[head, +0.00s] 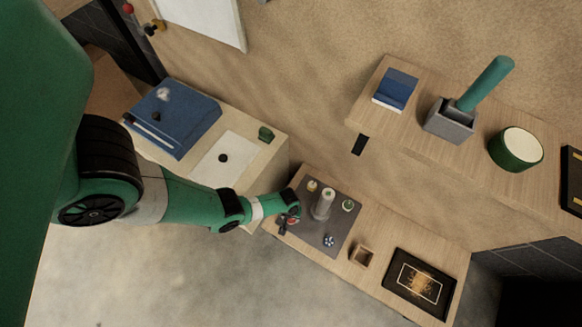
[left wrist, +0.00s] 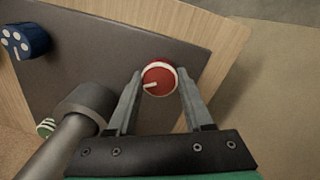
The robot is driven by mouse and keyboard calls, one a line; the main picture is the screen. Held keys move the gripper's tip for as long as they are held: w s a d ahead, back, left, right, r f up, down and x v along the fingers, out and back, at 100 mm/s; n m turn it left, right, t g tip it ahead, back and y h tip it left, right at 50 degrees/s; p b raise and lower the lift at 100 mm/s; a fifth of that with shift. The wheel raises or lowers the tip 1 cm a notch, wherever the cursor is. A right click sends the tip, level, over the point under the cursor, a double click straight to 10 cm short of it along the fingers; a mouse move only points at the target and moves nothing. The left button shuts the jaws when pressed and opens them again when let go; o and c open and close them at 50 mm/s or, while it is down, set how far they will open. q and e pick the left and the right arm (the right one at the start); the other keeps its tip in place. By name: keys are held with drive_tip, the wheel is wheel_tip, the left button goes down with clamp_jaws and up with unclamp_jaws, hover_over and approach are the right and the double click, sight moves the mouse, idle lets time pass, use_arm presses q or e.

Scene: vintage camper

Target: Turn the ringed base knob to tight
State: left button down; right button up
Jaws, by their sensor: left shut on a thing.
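The red knob (left wrist: 159,78) has a white ring around its edge and a white pointer line on its face. It sits on a dark grey panel (left wrist: 100,50) on the wooden counter. In the left wrist view the pointer line runs toward the left, slightly downward. My left gripper (left wrist: 158,76) is shut on the red knob, with one finger on each side. In the head view the left gripper (head: 291,213) reaches the left edge of the grey panel and mostly hides the knob. My right gripper is in neither view.
A pale upright post (head: 323,204) stands on the panel close to my gripper. A blue knob (head: 328,240), a green-and-white knob (head: 348,206) and a cream knob (head: 312,186) are around it. A small wooden box (head: 362,254) and a black tray (head: 420,283) lie to the right.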

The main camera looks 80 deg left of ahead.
use_arm(q)
drive_tip(key=m, duration=0.5)
drive_tip(key=shift+f+m, duration=0.1)
drive_tip(key=shift+m, duration=0.2)
drive_tip(key=m, duration=0.5)
drive_tip(key=shift+b, duration=0.3)
drive_tip(key=m, duration=0.6)
drive_tip(key=shift+g, duration=0.4)
drive_tip(key=m, duration=0.5)
drive_tip(key=shift+m, duration=0.3)
drive_tip(key=shift+c, duration=1.5)
unclamp_jaws()
drive_tip(key=shift+w, duration=0.1)
